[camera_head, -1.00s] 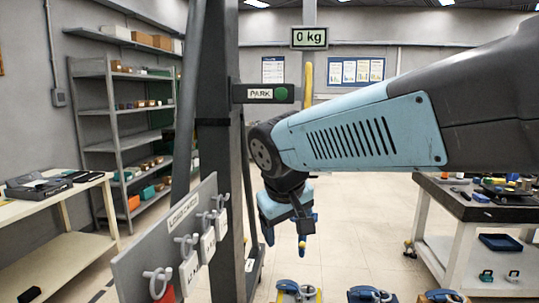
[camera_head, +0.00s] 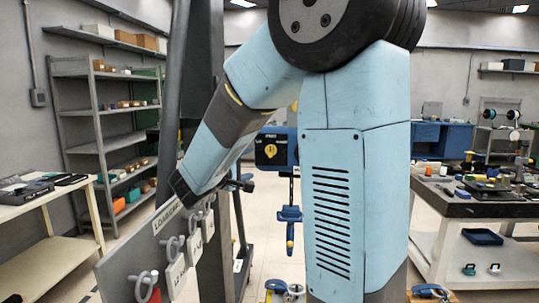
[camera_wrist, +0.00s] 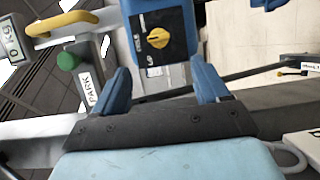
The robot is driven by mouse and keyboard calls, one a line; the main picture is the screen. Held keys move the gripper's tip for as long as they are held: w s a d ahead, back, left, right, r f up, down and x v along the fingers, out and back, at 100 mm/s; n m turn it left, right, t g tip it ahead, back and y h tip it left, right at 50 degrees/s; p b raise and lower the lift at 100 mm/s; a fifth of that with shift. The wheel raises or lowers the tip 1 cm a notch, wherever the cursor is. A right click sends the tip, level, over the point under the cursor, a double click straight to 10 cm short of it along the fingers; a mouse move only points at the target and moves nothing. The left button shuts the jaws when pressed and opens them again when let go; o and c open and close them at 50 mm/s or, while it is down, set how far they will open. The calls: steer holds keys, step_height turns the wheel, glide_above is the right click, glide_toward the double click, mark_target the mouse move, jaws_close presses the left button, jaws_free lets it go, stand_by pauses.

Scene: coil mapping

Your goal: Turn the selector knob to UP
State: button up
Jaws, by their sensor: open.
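The selector knob (camera_wrist: 158,38) is a yellow knob on a black plate on the front of a blue box (camera_wrist: 176,74). In the head view the knob (camera_head: 270,151) shows left of my arm's upright link. The small labels around it are too blurred to read surely, and so is its pointing direction. My gripper (camera_wrist: 161,70) is open in the wrist view, its two blue fingers spread either side of the knob's plate. The fingers look apart from the knob, with nothing between them. In the head view my arm mostly hides the gripper.
A PARK bar with a green button (camera_wrist: 68,61) and a yellow handle (camera_wrist: 62,22) lie left of the box in the wrist view. A hook (camera_head: 290,215) hangs below the box. A workbench (camera_head: 470,205) is at right.

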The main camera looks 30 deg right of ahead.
mark_target(269, 152)
steer(key=x, duration=1.4)
steer(key=shift+w+a+r, duration=0.15)
steer(key=shift+w+a, duration=0.1)
steer(key=shift+w, duration=0.05)
